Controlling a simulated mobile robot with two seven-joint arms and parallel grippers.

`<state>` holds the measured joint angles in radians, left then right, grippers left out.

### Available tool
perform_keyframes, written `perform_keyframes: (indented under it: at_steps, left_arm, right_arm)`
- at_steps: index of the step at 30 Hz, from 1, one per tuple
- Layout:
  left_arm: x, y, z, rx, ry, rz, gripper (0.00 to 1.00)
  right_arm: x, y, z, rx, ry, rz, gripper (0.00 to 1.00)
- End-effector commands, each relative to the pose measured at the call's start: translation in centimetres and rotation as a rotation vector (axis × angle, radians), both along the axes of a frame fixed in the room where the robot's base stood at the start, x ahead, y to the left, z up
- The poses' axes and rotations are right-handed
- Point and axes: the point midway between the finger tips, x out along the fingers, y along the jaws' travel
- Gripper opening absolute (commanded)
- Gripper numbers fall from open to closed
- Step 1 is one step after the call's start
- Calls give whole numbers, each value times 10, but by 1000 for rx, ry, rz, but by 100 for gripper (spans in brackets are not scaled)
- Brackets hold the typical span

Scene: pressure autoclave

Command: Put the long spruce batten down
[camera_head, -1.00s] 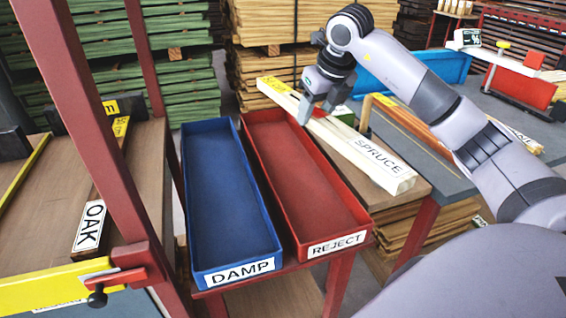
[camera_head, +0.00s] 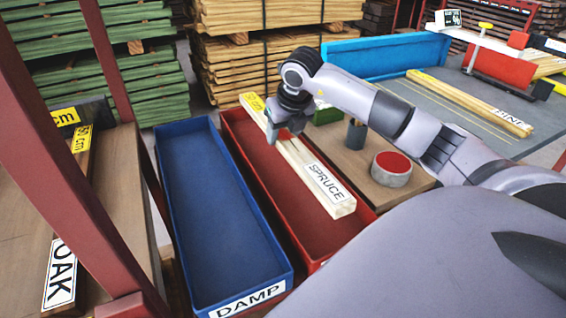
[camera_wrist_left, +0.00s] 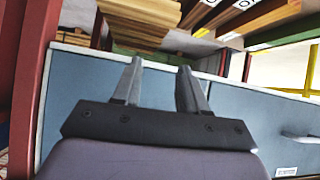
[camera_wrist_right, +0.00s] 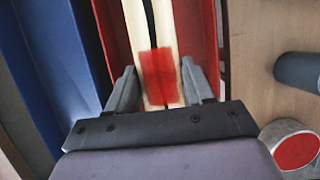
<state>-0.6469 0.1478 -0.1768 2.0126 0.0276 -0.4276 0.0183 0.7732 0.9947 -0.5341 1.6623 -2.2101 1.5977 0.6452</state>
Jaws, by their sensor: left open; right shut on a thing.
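The long spruce batten (camera_head: 308,163) is pale, with a yellow label at its far end and a SPRUCE label at its near end. My right gripper (camera_head: 281,128) is shut on it near the far half. The batten is over the red reject tray (camera_head: 234,132), roughly along its length, its near end close to the right wall. I cannot tell its exact height. In the right wrist view the batten (camera_wrist_right: 151,30) runs between the fingers (camera_wrist_right: 160,82), with a red patch on it. My left gripper (camera_wrist_left: 157,85) is open and empty in front of a blue-grey panel.
The blue damp tray (camera_head: 207,215) stands directly left of the red tray. To the right, a wooden top (camera_head: 352,165) holds a round red-topped tin (camera_head: 391,168), a dark cylinder (camera_head: 356,134) and a green block. An oak batten (camera_head: 62,270) lies on the left shelf behind a red post.

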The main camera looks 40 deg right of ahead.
Motion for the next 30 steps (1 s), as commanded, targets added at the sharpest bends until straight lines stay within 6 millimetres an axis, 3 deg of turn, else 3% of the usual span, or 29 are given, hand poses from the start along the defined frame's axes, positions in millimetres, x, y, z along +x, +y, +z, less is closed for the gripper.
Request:
perform_keyframes:
  at_steps: [4,11,18,25,26,28,30]
  left_arm:
    - [1,0,-1,-1,0,-1,43]
    - [3,-1,0,-2,-2,-2,43]
    - [3,-1,-1,-3,-4,-1,43]
    - [4,-1,0,-4,-5,-2,43]
    - [4,-1,0,-4,-5,-2,43]
    - [4,-1,0,-4,-6,-2,43]
    - [4,-1,0,-4,-6,-2,43]
  right_arm:
    - [0,0,-31,1,0,0,10]
    - [0,0,-48,1,-2,-1,10]
    - [0,0,-82,1,1,0,10]
    - [1,0,-86,1,-3,1,10]
    - [0,0,-87,1,0,0,55]
    - [0,0,-87,1,0,0,78]
    - [0,0,-87,1,0,0,78]
